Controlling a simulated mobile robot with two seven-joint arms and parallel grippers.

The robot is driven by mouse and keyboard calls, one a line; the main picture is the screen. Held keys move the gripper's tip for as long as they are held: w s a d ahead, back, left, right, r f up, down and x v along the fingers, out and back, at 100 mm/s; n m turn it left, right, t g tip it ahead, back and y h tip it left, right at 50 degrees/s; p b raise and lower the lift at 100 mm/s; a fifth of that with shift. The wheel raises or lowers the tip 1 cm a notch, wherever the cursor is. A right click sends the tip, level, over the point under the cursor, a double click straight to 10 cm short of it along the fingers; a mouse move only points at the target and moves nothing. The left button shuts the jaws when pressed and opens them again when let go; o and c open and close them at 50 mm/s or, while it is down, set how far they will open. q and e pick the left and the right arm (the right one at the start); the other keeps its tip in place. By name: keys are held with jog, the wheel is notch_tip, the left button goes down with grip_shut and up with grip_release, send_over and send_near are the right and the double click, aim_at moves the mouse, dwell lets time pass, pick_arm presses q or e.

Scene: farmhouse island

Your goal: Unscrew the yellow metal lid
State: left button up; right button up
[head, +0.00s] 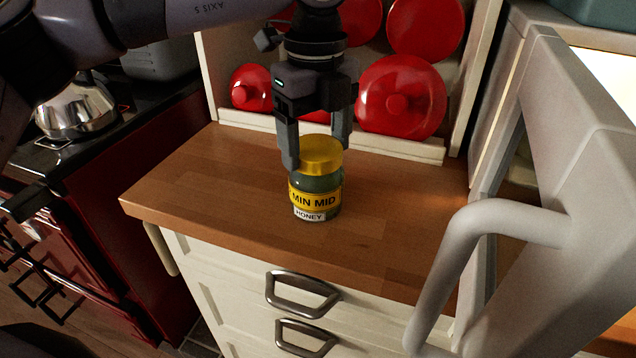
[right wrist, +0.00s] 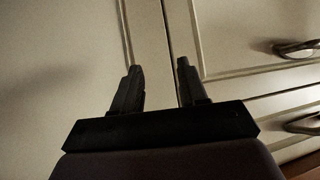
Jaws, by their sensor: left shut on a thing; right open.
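A honey jar (head: 316,190) with a yellow and white label stands upright on the wooden counter in the head view. Its yellow metal lid (head: 321,152) sits on top of the jar. My left gripper (head: 315,152) comes down from above, with one finger at the lid's left side and the other behind its right side. It is shut on the lid. My right gripper (right wrist: 158,82) shows only in the right wrist view. Its two fingers are apart with nothing between them, in front of pale cabinet fronts.
The wooden counter (head: 210,185) is clear around the jar. Red pots and lids (head: 402,97) stand on the shelf behind. A fridge-like door with a thick pale handle (head: 445,255) rises at the right. A red stove with a kettle (head: 75,110) is at the left.

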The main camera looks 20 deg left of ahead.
aim_at(316, 146)
pick_arm(q)
jog(key=shift+n, duration=0.8)
jog(key=shift+r+p, duration=0.6)
jog(key=shift+r, duration=0.35)
jog(key=shift+r+p, duration=1.3)
jog(key=shift+r, duration=0.7)
